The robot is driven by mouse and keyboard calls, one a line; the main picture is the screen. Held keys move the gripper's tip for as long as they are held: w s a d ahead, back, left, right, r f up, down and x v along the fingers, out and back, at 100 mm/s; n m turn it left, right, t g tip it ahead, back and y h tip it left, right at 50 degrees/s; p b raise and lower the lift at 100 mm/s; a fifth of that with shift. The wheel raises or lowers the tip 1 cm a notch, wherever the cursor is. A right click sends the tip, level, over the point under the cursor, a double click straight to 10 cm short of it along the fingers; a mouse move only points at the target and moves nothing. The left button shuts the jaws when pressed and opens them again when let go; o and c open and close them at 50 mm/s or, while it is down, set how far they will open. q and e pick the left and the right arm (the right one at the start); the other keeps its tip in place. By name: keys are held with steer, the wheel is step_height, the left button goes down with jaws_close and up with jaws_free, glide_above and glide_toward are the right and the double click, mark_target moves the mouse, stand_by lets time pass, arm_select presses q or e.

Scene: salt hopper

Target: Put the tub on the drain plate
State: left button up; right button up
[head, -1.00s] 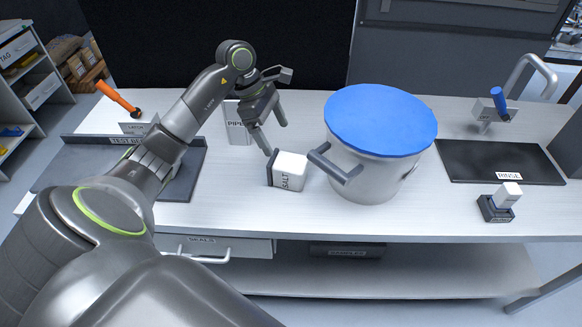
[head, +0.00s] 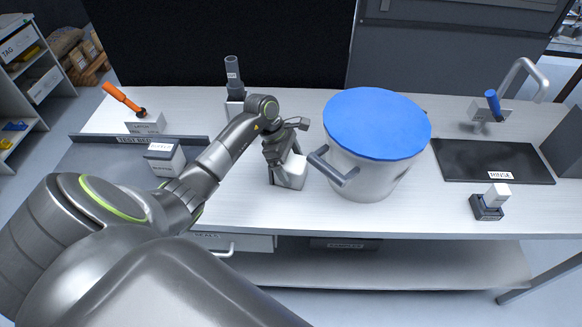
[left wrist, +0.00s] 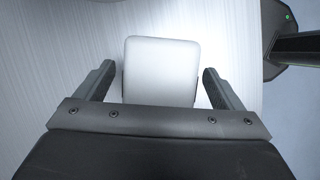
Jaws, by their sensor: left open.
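A large pale tub (head: 362,180) with a flat blue lid (head: 377,122) and a grey side handle (head: 334,168) stands upright on the bench. A dark flat plate (head: 480,160) labelled RINSE lies to its right, apart from it; I take this as the drain plate. My left gripper (head: 287,165) is open, pointing down over the white salt block (head: 291,178), left of the tub. In the left wrist view the pale top of the block (left wrist: 161,68) lies between my open fingers (left wrist: 160,88). Contact cannot be told. My right gripper is not in view.
A dark test plate (head: 110,165) with a small labelled box (head: 164,158) lies at the left. An orange-handled lever (head: 122,97) is behind it. A tap (head: 520,75) with a blue lever (head: 492,103) stands behind the RINSE plate; a small block on a dark base (head: 488,205) is in front.

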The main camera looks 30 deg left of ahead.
arm_select(q)
steer(key=c, duration=1.4)
